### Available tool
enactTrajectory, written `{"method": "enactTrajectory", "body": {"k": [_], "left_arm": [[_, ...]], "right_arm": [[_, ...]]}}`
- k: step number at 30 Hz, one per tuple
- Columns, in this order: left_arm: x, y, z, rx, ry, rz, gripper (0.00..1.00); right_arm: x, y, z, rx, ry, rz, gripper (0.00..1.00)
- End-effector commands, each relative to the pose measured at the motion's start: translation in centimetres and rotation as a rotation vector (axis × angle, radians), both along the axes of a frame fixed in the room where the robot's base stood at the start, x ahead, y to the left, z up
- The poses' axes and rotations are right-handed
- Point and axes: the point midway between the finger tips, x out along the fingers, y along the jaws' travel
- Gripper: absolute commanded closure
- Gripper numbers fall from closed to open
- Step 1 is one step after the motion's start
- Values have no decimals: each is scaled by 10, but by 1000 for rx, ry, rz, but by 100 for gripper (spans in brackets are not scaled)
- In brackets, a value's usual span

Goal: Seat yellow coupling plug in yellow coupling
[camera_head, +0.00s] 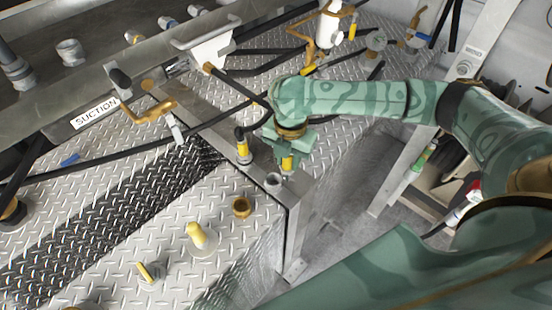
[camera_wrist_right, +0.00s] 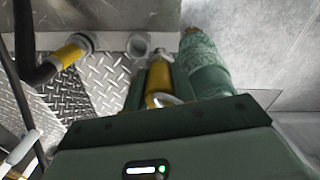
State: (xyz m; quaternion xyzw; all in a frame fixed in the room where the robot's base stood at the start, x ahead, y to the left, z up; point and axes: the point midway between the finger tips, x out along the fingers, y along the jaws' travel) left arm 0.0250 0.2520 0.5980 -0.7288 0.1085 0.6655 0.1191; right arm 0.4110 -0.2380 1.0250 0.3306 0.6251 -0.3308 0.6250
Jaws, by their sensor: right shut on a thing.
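My right gripper (camera_head: 288,150) is shut on a yellow plug (camera_head: 288,163), held upright near the corner of the deck. In the right wrist view the yellow plug (camera_wrist_right: 158,82) shows between the green fingers, with a pale loop at its near end. A grey open ring-shaped fitting (camera_head: 273,181) stands just below and left of the plug in the head view. It also shows in the wrist view (camera_wrist_right: 138,45), apart from the plug. A black hose fitting with a yellow band, likely the yellow coupling (camera_head: 243,150), stands left of the gripper. My left gripper is not in view.
A brass ring (camera_head: 241,207), a yellow-topped cone (camera_head: 200,237) and a small yellow-striped piece (camera_head: 150,272) stand on the tread-plate deck (camera_head: 110,225). Black hoses and a white-handled valve (camera_head: 205,45) lie behind. A drop opens right of the deck corner.

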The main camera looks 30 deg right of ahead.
Motion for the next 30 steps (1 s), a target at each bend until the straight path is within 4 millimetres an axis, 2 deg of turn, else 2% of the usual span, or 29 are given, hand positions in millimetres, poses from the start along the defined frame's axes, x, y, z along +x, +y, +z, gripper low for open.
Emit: {"method": "enactTrajectory", "body": {"k": [1, 6, 9, 13, 17, 20, 23, 27, 30], "left_arm": [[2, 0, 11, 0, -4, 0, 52], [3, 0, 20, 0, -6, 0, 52], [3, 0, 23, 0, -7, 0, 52], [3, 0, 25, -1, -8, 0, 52], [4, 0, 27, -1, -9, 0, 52], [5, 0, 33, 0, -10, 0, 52], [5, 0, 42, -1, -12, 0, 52], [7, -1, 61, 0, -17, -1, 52], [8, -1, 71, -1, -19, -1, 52]], "right_arm": [[-11, -7, 18, -2, -3, 1, 100], [-52, -26, 33, -1, 0, 0, 100], [-68, -34, 40, -1, 0, -1, 100], [-81, -39, 44, 1, 1, -1, 100], [-85, -40, 49, 1, 0, 2, 100], [-87, -25, 52, 4, 0, 33, 100], [-91, 8, 55, 6, -1, 96, 100], [-104, 78, 58, 7, -1, 209, 100], [-116, 122, 57, 4, -1, 233, 100]]}}
